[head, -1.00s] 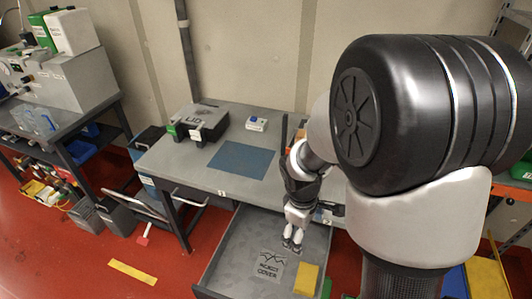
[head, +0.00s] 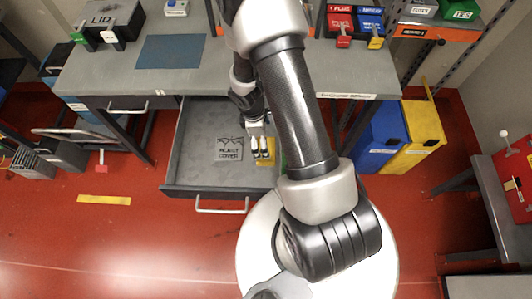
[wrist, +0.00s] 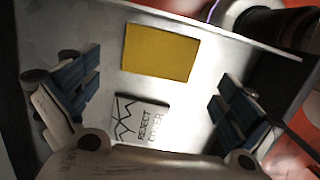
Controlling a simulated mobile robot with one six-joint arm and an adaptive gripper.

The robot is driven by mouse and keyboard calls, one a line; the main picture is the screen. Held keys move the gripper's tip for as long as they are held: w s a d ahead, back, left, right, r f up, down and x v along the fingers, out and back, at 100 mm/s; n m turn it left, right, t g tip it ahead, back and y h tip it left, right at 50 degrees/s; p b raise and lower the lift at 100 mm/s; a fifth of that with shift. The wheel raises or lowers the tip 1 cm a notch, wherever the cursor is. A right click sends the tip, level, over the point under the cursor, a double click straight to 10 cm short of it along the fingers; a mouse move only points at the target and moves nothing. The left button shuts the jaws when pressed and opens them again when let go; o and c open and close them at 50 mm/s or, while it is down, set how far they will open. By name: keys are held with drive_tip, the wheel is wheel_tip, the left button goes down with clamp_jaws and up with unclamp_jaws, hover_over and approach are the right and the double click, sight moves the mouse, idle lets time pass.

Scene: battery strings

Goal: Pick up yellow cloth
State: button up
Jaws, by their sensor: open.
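The yellow cloth (wrist: 160,52) is a flat yellow rectangle on the floor of the open grey drawer (wrist: 109,60). In the head view the cloth (head: 269,160) is partly hidden behind my gripper. My gripper (head: 261,152) points down into the drawer, over or close to the cloth; its exact height is unclear. In the wrist view my gripper (wrist: 155,98) has its dark-padded fingers wide apart with nothing between them. The cloth lies beyond the fingertips, near the top of that picture.
A grey piece marked "REJECT COVER" (head: 229,148) lies left of the cloth. The drawer front (head: 210,191) and side walls surround both. The workbench (head: 130,72) stands behind, with a blue mat (head: 170,50). Blue (head: 380,140) and yellow (head: 418,138) bins stand at right.

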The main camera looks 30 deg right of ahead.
drive_tip(key=f+b, duration=0.1)
drive_tip(key=f, duration=0.1)
drive_tip(key=f+b, duration=0.1)
drive_tip(key=f, duration=0.1)
drive_tip(key=f+b, duration=0.1)
drive_tip(key=f, duration=0.1)
drive_tip(key=shift+s+d+f+b, duration=0.25)
drive_tip(key=shift+s+d+b, duration=0.05)
drive_tip(key=shift+s+b, duration=0.1)
drive_tip(key=shift+c, duration=0.4)
drive_tip(key=c, duration=0.7)
